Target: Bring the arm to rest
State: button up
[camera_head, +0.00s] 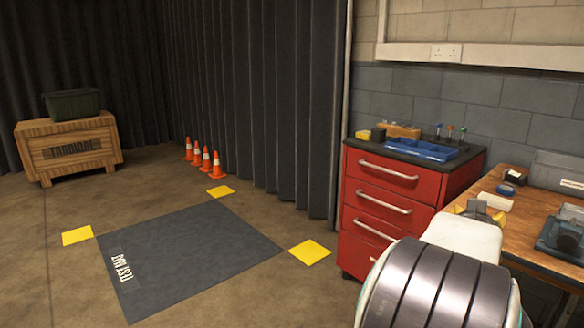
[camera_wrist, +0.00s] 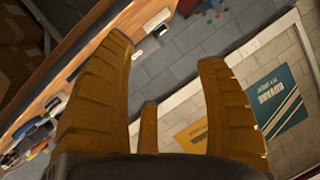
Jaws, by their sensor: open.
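My arm (camera_head: 436,285) reaches forward at the lower right in the head view, beside the red drawer cabinet and in front of the wooden workbench. My gripper (camera_head: 480,212) shows small and partly hidden beyond the arm, with yellowish fingers. The wrist view is tilted, with wall and bench behind the fingers.
The red drawer cabinet (camera_head: 375,205) carries a blue tray (camera_head: 418,148). The workbench (camera_head: 528,218) holds tools on the right. A grey test mat (camera_head: 200,250) lies on open floor. Several orange cones (camera_head: 206,160) stand by the curtain; a wooden crate (camera_head: 70,148) bears a green bin (camera_head: 72,104).

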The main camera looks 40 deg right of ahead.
jog(key=w+a+r+n+t+y+p, duration=0.1)
jog(key=w+a+r+n+y+p, duration=0.3)
jog(key=a, duration=0.5)
jog(key=w+a+r+n+t+y+p, duration=0.1)
jog(key=w+a+r+n+y+p, duration=0.15)
jog(key=w+a+p, duration=0.55)
jog(key=w+a+r+n+t+y+p, duration=0.2)
jog(key=w+a+r+n+p, duration=0.15)
jog(key=a, duration=0.65)
jog(key=s+a+r+n+g+y+p, duration=0.1)
jog(key=s+a+r+n+y+p, duration=0.1)
jog(key=a, duration=0.5)
jog(key=s+a+r+n+g+y+p, duration=0.1)
jog(key=s+a+r+n+p, duration=0.3)
jog(key=a+p, duration=0.4)
jog(key=s+a+r+n+g+y+p, duration=0.2)
jog(key=s+a+r+n+p, duration=0.1)
jog(key=s+a+p, duration=0.2)
jog(key=shift+s+a+n+y+p, duration=0.3)
jog(key=shift+a+n+y+p, duration=0.1)
jog(key=shift+a+p, duration=0.7)
jog(key=shift+a+r, duration=0.1)
